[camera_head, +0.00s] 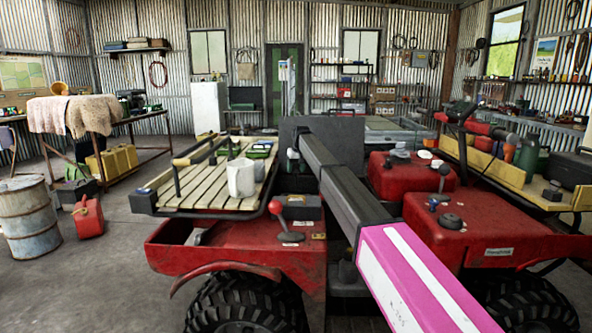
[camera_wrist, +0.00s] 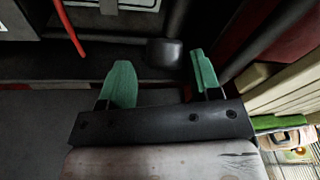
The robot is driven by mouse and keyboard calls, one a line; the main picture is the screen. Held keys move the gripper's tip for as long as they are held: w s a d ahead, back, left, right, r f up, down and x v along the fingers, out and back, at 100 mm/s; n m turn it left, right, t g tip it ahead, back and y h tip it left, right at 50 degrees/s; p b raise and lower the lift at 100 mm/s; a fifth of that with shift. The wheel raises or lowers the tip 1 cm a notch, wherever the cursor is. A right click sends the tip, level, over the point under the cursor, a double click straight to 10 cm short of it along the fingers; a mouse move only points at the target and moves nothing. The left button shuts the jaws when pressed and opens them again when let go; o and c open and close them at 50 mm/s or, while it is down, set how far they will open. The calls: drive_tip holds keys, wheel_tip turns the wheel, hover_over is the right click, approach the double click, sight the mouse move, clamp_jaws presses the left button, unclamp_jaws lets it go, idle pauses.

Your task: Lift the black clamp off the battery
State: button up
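In the wrist view, my gripper (camera_wrist: 161,72) has its two green fingers spread apart, with nothing held between them. A small dark block (camera_wrist: 164,53) shows near the fingertips, in the gap between them; I cannot tell whether it is the black clamp. A red cable (camera_wrist: 68,26) runs down at the upper left, beside a grey surface with a pale label (camera_wrist: 139,4). I cannot tell whether this surface is the battery. In the head view, my arm reaches between the slatted rack and the red bodywork, and the battery and clamp cannot be made out.
The slatted wooden rack (camera_head: 203,192) carries a white mug (camera_head: 241,178) and green items, left of my arm. Red bodywork (camera_head: 470,232) stands on the right. Dark tubes (camera_wrist: 255,55) pass close to the right finger. Open floor lies at left, near a rusty drum (camera_head: 28,220).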

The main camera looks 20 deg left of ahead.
wheel_tip(320, 180, up, 11)
drive_tip(key=d, duration=0.1)
drive_tip(key=shift+s+d+f, duration=0.2)
drive_tip(key=shift+s+d, duration=0.2)
